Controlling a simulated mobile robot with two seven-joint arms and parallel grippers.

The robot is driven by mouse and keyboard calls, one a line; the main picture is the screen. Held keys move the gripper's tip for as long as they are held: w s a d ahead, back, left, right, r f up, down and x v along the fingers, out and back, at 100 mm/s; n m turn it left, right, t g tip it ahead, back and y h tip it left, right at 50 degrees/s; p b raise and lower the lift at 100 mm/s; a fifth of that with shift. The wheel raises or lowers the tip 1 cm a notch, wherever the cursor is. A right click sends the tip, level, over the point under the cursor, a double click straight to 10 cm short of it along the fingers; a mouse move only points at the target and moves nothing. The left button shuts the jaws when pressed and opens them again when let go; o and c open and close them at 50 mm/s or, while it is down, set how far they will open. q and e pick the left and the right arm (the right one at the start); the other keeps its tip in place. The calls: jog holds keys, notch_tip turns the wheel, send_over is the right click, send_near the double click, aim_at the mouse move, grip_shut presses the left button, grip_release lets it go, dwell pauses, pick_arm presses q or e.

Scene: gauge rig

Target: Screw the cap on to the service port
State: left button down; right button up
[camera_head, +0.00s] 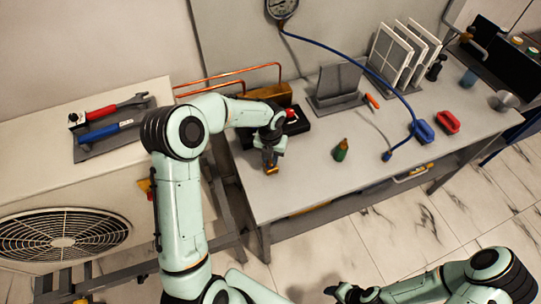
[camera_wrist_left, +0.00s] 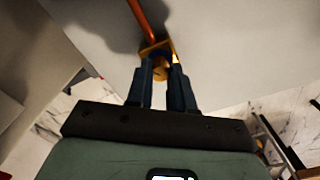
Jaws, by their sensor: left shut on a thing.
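My left gripper (camera_head: 269,159) points down over the front left part of the workbench. It is shut on a small brass-coloured piece, which looks like the cap (camera_head: 271,170). In the left wrist view this piece (camera_wrist_left: 162,73) sits between the two dark fingertips, with an orange rod (camera_wrist_left: 141,20) beyond it; I cannot tell whether they touch. Copper pipes (camera_head: 232,73) run along the back left to a brass-coloured block (camera_head: 270,91). I cannot make out the service port for certain. My right gripper (camera_head: 345,292) is low at the bottom, off the bench; its jaw state is unclear.
The workbench (camera_head: 310,190) is clear at its front. A fan unit (camera_head: 62,240) with wrenches is left.

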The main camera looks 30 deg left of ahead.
jog(key=shift+w+r, duration=0.15)
jog(key=shift+w, duration=0.05)
dwell(0.3)
pick_arm(q)
jog(key=shift+m+p, duration=0.4)
jog(key=shift+m, duration=1)
jog(key=m, duration=0.2)
jog(key=shift+m, duration=0.4)
jog(key=c, duration=1.2)
grip_release()
pick_arm(e)
jog(key=shift+w+r, duration=0.45)
jog(key=shift+w, duration=0.2)
